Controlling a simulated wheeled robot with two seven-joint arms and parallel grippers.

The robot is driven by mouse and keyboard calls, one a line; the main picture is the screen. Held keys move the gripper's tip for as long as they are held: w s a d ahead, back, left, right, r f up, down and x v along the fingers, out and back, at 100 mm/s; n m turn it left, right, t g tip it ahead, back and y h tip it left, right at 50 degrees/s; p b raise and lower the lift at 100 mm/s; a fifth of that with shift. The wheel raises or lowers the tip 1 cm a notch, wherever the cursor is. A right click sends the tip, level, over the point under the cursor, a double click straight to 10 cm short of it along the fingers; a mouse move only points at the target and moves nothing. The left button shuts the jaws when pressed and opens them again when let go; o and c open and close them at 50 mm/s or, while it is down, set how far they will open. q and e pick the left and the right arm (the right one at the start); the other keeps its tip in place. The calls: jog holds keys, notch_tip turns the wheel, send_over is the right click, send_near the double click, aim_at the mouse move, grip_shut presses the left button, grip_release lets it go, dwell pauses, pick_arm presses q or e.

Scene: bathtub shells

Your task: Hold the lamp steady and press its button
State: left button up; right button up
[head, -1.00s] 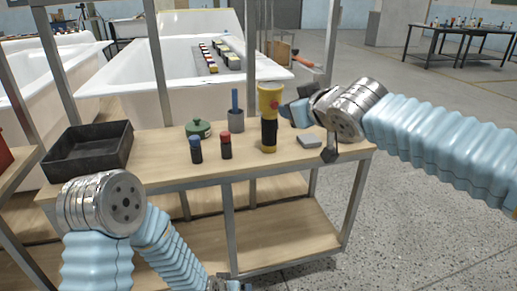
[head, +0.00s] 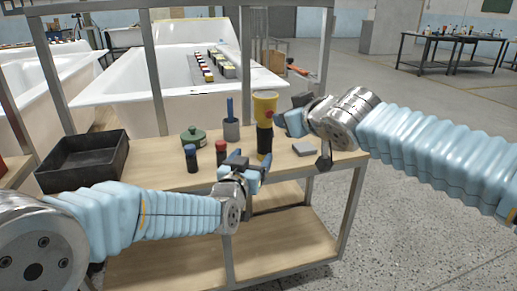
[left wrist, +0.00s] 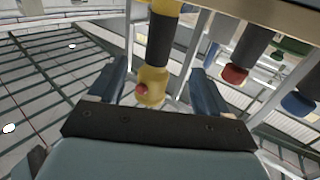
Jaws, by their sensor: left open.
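The lamp (head: 264,108) is a yellow-and-black torch standing upright on the wooden tabletop, wide yellow head up, with a red button on the head. My left gripper (head: 252,163) is open just in front of the lamp's lower part, which it partly hides. In the left wrist view the lamp (left wrist: 152,85) and its red button show between the two open fingers (left wrist: 157,88); I cannot tell whether they touch it. My right gripper (head: 298,112) is to the right of the lamp, apart from it; its jaws are partly hidden by its wrist.
Behind are a green pot (head: 193,138) and a grey cup (head: 231,131) with a blue handle. A grey block (head: 304,148) lies right. A black tray (head: 82,160) is far left. Metal posts frame the table.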

aim_at(263, 142)
pick_arm(q)
jog(key=x, duration=1.2)
jog(key=shift+f, duration=0.1)
jog(key=shift+c, duration=0.2)
jog(key=c, duration=1.1)
pick_arm(e)
grip_shut()
dwell(0.3)
